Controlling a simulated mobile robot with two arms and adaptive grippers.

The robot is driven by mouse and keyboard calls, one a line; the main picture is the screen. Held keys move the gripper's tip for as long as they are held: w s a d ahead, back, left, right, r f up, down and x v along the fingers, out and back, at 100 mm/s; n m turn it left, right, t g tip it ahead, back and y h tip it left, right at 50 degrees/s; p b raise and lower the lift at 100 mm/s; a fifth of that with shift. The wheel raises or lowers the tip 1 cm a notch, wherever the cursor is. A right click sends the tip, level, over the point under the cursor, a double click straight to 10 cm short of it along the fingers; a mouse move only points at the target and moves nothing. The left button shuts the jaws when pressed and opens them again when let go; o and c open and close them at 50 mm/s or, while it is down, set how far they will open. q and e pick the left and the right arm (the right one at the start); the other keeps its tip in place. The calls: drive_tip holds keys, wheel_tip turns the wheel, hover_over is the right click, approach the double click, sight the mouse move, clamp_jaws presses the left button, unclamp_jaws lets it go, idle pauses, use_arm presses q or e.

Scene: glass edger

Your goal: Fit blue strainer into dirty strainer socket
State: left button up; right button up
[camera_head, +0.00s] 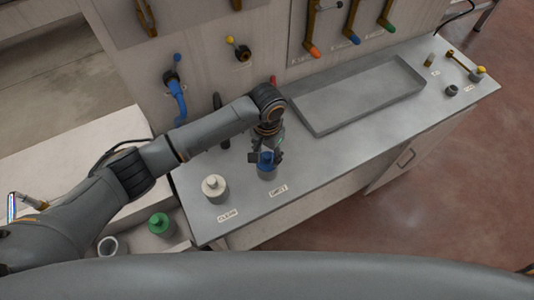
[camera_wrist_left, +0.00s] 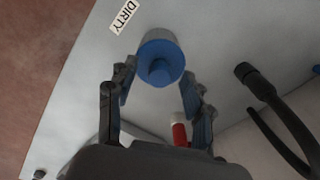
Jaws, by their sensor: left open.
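The blue strainer (camera_head: 267,158) sits upright in the grey dirty strainer socket (camera_head: 267,174), behind the label DIRTY on the bench. In the left wrist view, the blue strainer (camera_wrist_left: 160,72) shows a round blue top with a knob, over the pale rim of the socket (camera_wrist_left: 163,35). My left gripper (camera_head: 267,155) is open just above the strainer. In the left wrist view, the two fingers of my left gripper (camera_wrist_left: 160,82) are spread on either side of it, apparently without gripping it. My right gripper is not in view.
A white-topped strainer (camera_head: 213,184) stands by the CLEAN label. A green one (camera_head: 160,221) and an empty grey cup (camera_head: 108,246) are at lower left. A large grey tray (camera_head: 400,98) lies to the right. A blue-handled tap (camera_head: 177,95) and a black hose (camera_wrist_left: 275,105) are close by.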

use_arm(q)
wheel_tip(320, 180, up, 11)
idle(0.3)
idle(0.5)
